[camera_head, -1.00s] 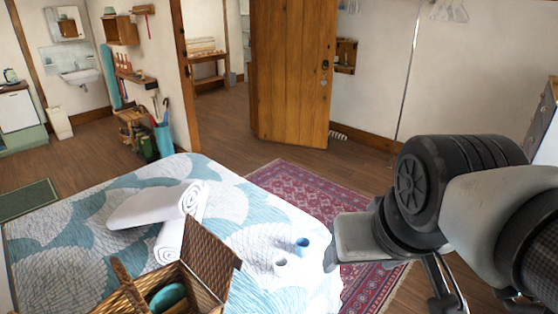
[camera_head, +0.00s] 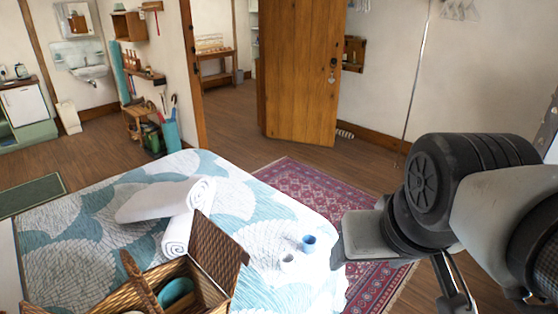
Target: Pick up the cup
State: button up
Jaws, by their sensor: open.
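Two small cups stand on the bed's near right corner: a blue cup (camera_head: 309,244) and, just left of and nearer than it, a white cup (camera_head: 288,262) that blends with the pale bedspread. The task does not say which cup. My arm comes in from the right edge, and my gripper (camera_head: 494,302) is low at the bottom right, partly cut off by the frame. Its fingers look spread apart with nothing between them. It is well to the right of both cups and touches neither.
The bed (camera_head: 100,225) holds rolled white towels (camera_head: 180,205) and an open wicker basket (camera_head: 215,250) with a teal item inside, left of the cups. A red patterned rug (camera_head: 300,185) lies beyond. A wooden door (camera_head: 300,75) stands open behind.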

aim_at(287, 259)
jog(key=u, duration=0.7)
jog(key=i+l+u, duration=0.1)
jog(key=l+u, duration=0.15)
jog(key=u, duration=0.15)
jog(key=i+l+u, duration=0.1)
jog(key=l+u, duration=0.3)
jog(key=i+l, duration=0.1)
jog(key=l, duration=0.4)
jog(key=i+l, duration=0.1)
jog(key=l, duration=0.35)
jog(key=i+l, duration=0.1)
jog(key=l, duration=0.4)
